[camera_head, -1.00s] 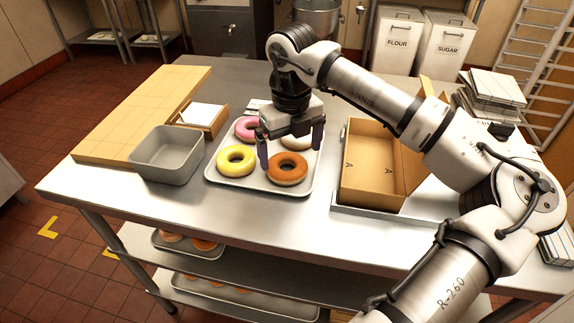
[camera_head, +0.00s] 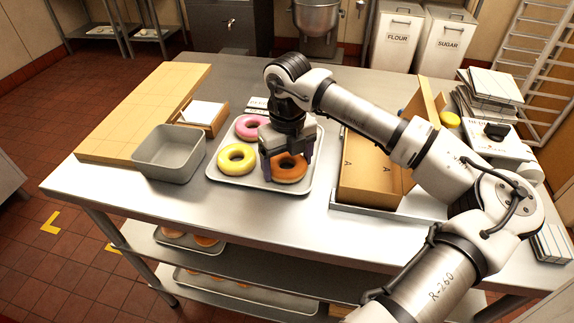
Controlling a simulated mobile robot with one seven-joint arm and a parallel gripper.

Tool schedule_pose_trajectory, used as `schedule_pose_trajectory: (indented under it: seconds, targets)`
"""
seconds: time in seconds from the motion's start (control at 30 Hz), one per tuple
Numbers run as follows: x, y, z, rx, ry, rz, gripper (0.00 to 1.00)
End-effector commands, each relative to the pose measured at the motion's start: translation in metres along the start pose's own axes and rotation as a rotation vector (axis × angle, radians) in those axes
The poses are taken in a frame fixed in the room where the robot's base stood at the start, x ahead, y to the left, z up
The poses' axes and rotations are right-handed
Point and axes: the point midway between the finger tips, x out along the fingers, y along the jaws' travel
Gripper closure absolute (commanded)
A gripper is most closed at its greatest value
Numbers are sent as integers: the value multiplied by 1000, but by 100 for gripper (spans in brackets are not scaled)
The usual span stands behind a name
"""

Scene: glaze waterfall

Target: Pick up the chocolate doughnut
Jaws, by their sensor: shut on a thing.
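The chocolate doughnut (camera_head: 289,174), a brown ring, lies at the front right of a metal tray (camera_head: 233,184) on the steel table. My gripper (camera_head: 288,172) is low over it, with one finger at each side. The fingers are shut on the doughnut, which still appears to be at tray level. My gripper hides its back part. A yellow doughnut (camera_head: 237,165) lies just to its left, and a pink doughnut (camera_head: 246,127) lies behind that. The white doughnut behind the chocolate one is hidden by my gripper.
A grey bin (camera_head: 170,162) stands left of the tray, near a wooden board (camera_head: 135,115). Stacked boxes (camera_head: 490,95) are at the far right. The table front is clear.

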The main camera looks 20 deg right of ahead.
Motion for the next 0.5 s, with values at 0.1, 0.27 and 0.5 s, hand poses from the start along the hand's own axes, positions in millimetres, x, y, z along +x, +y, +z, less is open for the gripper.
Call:
schedule_pose_trajectory:
  seconds: [0.1, 0.27, 0.5]
  targets:
    - [0, 0, 0, 0, 0, 0, 41]
    - [-6, 0, 0, 1, -1, -1, 41]
    - [-41, -1, 1, 1, -3, -4, 41]
